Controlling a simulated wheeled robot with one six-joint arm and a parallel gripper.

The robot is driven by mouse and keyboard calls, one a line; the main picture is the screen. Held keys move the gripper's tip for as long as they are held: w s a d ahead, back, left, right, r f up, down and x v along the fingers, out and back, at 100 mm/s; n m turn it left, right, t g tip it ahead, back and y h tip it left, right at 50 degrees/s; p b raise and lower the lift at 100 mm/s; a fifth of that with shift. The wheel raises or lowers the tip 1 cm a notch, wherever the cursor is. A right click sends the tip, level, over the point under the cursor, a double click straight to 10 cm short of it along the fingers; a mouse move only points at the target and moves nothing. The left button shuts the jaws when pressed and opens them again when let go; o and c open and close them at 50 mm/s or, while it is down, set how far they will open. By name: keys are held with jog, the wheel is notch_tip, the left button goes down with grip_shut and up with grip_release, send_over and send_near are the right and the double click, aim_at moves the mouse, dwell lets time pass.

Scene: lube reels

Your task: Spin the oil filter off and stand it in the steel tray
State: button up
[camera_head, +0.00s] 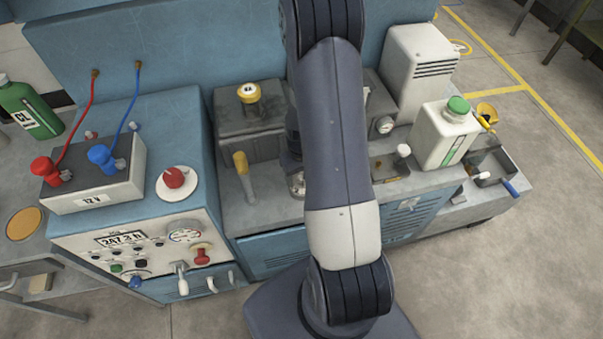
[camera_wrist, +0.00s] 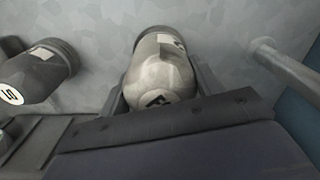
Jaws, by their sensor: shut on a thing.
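In the wrist view my gripper (camera_wrist: 160,82) is shut on a pale grey, rounded canister filter (camera_wrist: 160,62), with a finger on each side. The filter has a dark marking that I cannot read fully and a darker collar at its far end; I cannot tell whether it is still attached there. A second grey canister (camera_wrist: 32,76) with a white label lies apart to its left. In the head view my arm hides the gripper and the held filter. A grey metal tray (camera_head: 513,172) with a blue handle beside it sits at the right end of the bench.
A white jug (camera_head: 445,135) with a green cap stands just left of the tray. A yellow-handled lever (camera_head: 242,172) and a yellow-capped block (camera_head: 249,112) are left of my arm. A grey pipe (camera_wrist: 285,66) runs right of the held filter in the wrist view.

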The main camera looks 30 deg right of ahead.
jog(key=c, duration=0.4)
jog(key=shift+n+b, duration=0.75)
jog(key=shift+n, duration=1.75)
jog(key=shift+c, duration=0.2)
jog(key=shift+f+n, duration=0.1)
jog(key=shift+n, duration=0.3)
jog(key=n+b, duration=0.1)
jog(key=n, duration=0.3)
jog(key=shift+n, duration=0.3)
jog(key=shift+n+b, duration=0.4)
jog(key=shift+n, duration=0.4)
jog(key=n, duration=0.3)
jog(key=shift+s+b, duration=0.1)
jog(key=shift+b, duration=0.2)
